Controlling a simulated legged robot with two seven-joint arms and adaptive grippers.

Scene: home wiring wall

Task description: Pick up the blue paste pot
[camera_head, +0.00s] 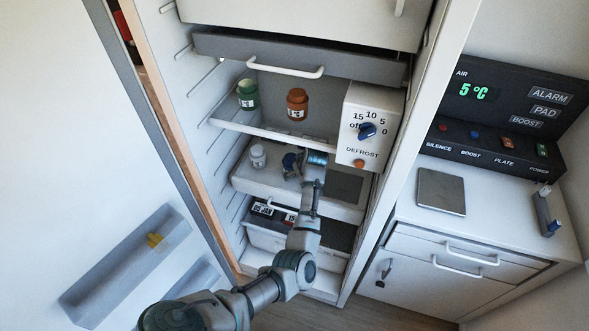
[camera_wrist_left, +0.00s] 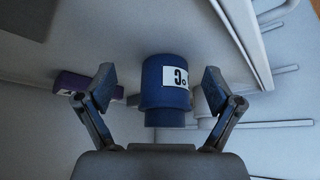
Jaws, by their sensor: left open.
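The dark blue paste pot (camera_head: 290,161) stands on the middle fridge shelf. In the left wrist view the blue pot (camera_wrist_left: 165,82), with a white label, shows upside down between my fingers. My left gripper (camera_wrist_left: 158,80) is open, with one finger on each side of the pot and a visible gap to each. My right gripper is in neither view.
A white pot (camera_head: 258,156) stands left of the blue one. A green pot (camera_head: 247,95) and an orange-brown pot (camera_head: 297,104) stand on the shelf above. A defrost dial box (camera_head: 368,128) is to the right. A purple item (camera_wrist_left: 88,85) lies beside one finger.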

